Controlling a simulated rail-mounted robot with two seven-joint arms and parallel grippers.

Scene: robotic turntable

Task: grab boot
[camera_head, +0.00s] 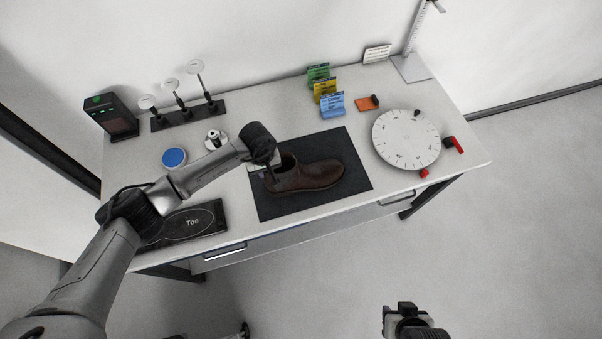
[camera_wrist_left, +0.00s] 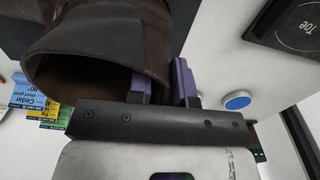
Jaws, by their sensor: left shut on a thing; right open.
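The brown leather boot (camera_head: 313,177) lies on the dark mat (camera_head: 345,151) on the table, its toe pointing right and its opening at the left. My left gripper (camera_head: 271,173) is at the boot's opening, shut on the rim of its shaft. In the left wrist view the boot (camera_wrist_left: 95,50) fills the upper left, and the fingers of my left gripper (camera_wrist_left: 163,83) have the collar edge between them. My right gripper (camera_head: 405,312) is away from the table, low in the head view, and holds nothing visible.
A white turntable dial (camera_head: 405,140) with red clamps stands right of the mat. Blue, yellow and green cards (camera_head: 332,105) stand behind it. A blue button (camera_head: 174,158), a "Toe" pad (camera_head: 190,222) and a rack of round markers (camera_head: 188,113) are at the left.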

